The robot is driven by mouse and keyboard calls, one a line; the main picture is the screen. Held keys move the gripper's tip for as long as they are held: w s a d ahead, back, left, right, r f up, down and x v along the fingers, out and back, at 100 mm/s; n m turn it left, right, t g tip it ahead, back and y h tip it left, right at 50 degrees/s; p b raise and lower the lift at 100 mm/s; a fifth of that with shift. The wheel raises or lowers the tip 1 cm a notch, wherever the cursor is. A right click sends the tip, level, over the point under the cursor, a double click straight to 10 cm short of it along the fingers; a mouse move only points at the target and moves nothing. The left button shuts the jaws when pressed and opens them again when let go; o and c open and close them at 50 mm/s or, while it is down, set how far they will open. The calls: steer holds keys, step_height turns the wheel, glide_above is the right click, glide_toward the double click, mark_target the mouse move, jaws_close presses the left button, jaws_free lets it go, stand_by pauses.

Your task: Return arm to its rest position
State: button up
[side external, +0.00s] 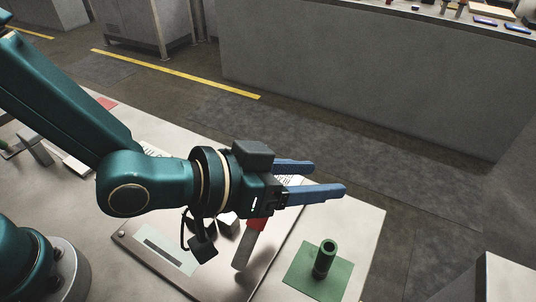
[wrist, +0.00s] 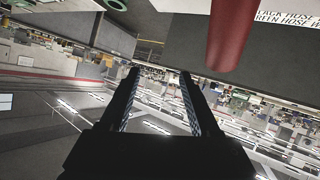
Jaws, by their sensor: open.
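My gripper (side external: 329,178) is held level above the table at its right part, its two blue fingers apart and pointing right. Nothing is between them. In the wrist view, my gripper (wrist: 159,72) also shows its two dark fingers spread with an empty gap, with the room beyond them. My arm reaches in from the upper left and bends at the elbow before the wrist.
A green tube (side external: 324,262) stands upright on a green plate (side external: 304,279) below and right of my gripper. A red-and-grey piece (side external: 243,250) shows below my gripper. A red cylinder (wrist: 232,35) crosses the wrist view's top. A grey counter (side external: 350,80) stands behind.

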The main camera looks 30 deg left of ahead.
steer(key=s+a+r+n+g+y, duration=0.1)
steer(key=a+r+y, duration=0.1)
steer(key=a, duration=0.6)
steer(key=s+a+r+n+g+y, duration=0.1)
steer(key=s+a+r+y, duration=0.15)
steer(key=a, duration=0.55)
steer(key=s+a+n+g+y, duration=0.2)
steer(key=s+a, duration=0.7)
steer(key=shift+a+f+g+y, duration=0.2)
steer(key=shift+f+g+y, duration=0.1)
steer(key=shift+f+y, duration=0.1)
